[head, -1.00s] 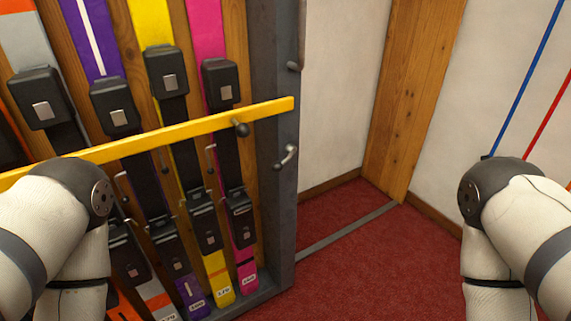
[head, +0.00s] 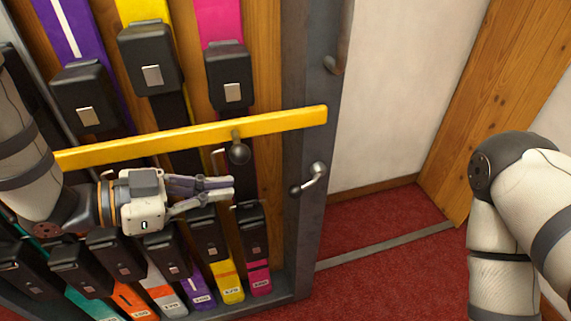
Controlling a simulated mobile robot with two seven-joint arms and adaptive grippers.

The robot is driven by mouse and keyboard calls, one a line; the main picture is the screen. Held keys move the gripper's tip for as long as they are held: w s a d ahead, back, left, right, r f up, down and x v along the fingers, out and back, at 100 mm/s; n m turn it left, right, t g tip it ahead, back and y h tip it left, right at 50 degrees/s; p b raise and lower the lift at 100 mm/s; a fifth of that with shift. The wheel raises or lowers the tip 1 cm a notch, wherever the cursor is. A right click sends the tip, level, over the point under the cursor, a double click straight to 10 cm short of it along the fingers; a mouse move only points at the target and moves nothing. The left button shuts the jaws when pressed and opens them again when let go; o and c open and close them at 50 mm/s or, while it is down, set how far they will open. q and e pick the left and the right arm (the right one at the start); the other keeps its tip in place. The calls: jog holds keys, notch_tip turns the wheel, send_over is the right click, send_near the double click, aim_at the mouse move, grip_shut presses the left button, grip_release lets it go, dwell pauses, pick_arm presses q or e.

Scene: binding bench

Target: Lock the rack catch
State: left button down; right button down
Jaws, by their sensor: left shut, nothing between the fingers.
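The rack catch (head: 309,180) is a small metal lever with a dark ball end, on the grey post at the rack's right side. It slants, its ball end low on the left. The yellow bar (head: 190,138) lies across the skis and ends over the post, above the catch.
Several coloured skis with black bindings (head: 152,70) stand in the rack behind the bar. Red carpet (head: 400,210) and white wall right of the rack are clear.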

aim_at(307, 184)
pick_arm(q)
jog(key=shift+r+m+g+h, duration=0.3)
jog(key=shift+r+m+h, duration=0.15)
jog(key=shift+r, duration=0.4)
pick_arm(e)
jog(key=shift+w+d, duration=0.1)
jog(key=shift+w, duration=0.1)
